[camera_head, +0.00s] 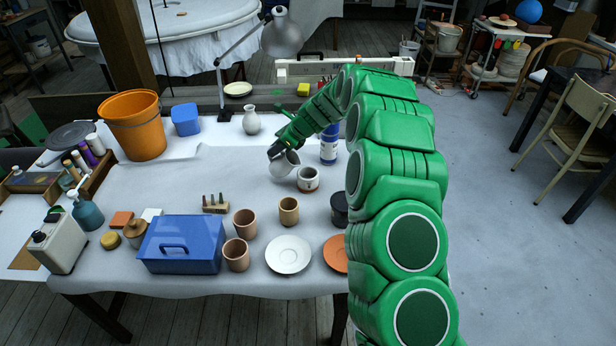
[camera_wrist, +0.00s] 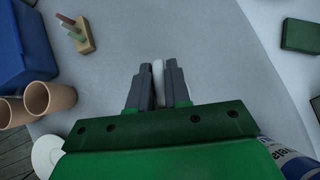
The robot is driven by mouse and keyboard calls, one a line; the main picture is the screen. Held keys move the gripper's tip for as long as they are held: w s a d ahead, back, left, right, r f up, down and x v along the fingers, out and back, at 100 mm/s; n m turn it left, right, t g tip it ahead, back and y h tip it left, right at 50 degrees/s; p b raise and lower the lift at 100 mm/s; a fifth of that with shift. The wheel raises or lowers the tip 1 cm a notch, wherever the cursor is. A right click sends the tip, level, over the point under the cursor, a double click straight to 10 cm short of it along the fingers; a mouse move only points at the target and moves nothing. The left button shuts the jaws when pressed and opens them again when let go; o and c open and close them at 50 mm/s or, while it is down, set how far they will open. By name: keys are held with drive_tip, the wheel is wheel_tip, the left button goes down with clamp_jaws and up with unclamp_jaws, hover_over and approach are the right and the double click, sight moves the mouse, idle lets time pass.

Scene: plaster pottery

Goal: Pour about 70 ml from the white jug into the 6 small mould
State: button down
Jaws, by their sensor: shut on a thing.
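The white jug (camera_head: 285,166) is in my gripper (camera_head: 276,151), above the table in the head view. It looks tilted, with its lower right side close to a small round whitish vessel with a brown base (camera_head: 308,184), which seems to be the small mould. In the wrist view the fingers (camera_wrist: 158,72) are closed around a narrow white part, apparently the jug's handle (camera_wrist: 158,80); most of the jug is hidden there. I cannot make out a stream or the liquid level, or read a number on the mould.
A blue and white can (camera_head: 329,148) stands just right of the jug. A dark jar (camera_head: 339,208) and a brown cup (camera_head: 289,211) stand nearer the front. A white vase (camera_head: 251,120) is behind.

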drive_tip(key=shift+w+a+f+h, duration=0.1)
drive_tip(key=shift+a+f+h, duration=0.1)
drive_tip(key=shift+f+h, duration=0.3)
drive_tip(key=shift+a+f, duration=0.15)
drive_tip(key=shift+f, duration=0.1)
drive_tip(key=shift+w+a+f+g+h+b, duration=0.35)
drive_tip(key=shift+a+f+h, duration=0.2)
drive_tip(key=shift+a+h, duration=0.6)
drive_tip(key=shift+w+a+f+g+h+b, duration=0.3)
drive_tip(key=shift+a+f+g+h, duration=0.15)
drive_tip(key=shift+a+h, duration=0.65)
drive_tip(key=shift+w+a+f+g+h+b, duration=0.3)
drive_tip(key=shift+a+f+h, duration=0.3)
drive_tip(key=shift+a+h, duration=0.5)
drive_tip(key=shift+w+a+f, duration=0.1)
drive_tip(key=shift+a+f, duration=0.05)
idle(2.3)
